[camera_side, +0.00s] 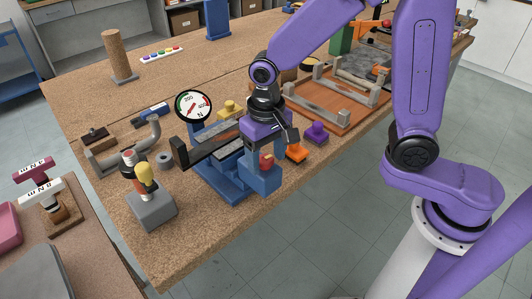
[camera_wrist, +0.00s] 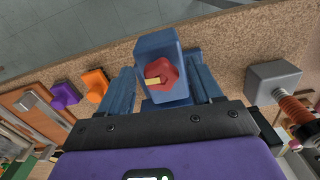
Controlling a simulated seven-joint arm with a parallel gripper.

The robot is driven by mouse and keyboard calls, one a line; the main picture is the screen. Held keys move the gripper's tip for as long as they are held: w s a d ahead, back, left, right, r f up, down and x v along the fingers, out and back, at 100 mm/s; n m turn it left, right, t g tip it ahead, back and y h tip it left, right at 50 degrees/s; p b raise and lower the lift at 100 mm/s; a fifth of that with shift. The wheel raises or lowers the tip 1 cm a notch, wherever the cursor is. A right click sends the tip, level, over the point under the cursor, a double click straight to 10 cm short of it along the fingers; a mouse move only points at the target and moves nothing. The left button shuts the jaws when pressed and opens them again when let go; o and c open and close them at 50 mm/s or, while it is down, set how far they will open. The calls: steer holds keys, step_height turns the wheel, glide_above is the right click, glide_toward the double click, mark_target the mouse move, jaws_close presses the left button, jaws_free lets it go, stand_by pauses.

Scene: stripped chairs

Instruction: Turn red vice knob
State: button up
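The red vice knob (camera_wrist: 164,73) sits on the face of a blue block (camera_wrist: 163,43) of the vice. A pale yellow mark on the knob points left in the wrist view. In the side view the knob (camera_side: 267,162) shows small on the front of the blue vice (camera_side: 236,184). My gripper (camera_side: 266,138) is over the vice, just above and behind the knob, and appears apart from it. Nothing is seen held.
A grey block with a lamp-like post (camera_side: 152,210) stands left of the vice. Orange (camera_side: 296,152) and purple (camera_side: 317,132) pieces lie to its right. A round dial (camera_side: 193,106) stands behind. The bench's near edge is close in front of the vice.

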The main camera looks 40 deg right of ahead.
mark_target(269, 160)
steer(key=shift+r, duration=0.1)
steer(key=shift+w+r, duration=0.1)
steer(key=shift+r, duration=0.2)
step_height(269, 160, up, 17)
steer(key=shift+f, duration=0.15)
stand_by(0.4)
steer(key=s+d+f+n, duration=0.6)
steer(key=s, duration=0.3)
steer(key=s+d+f+n, duration=0.6)
steer(key=s+n, duration=0.1)
steer(key=s, duration=0.3)
steer(key=shift+s+d+f+n, duration=0.2)
steer(key=shift+d+f+n, duration=0.1)
steer(key=shift+d, duration=0.1)
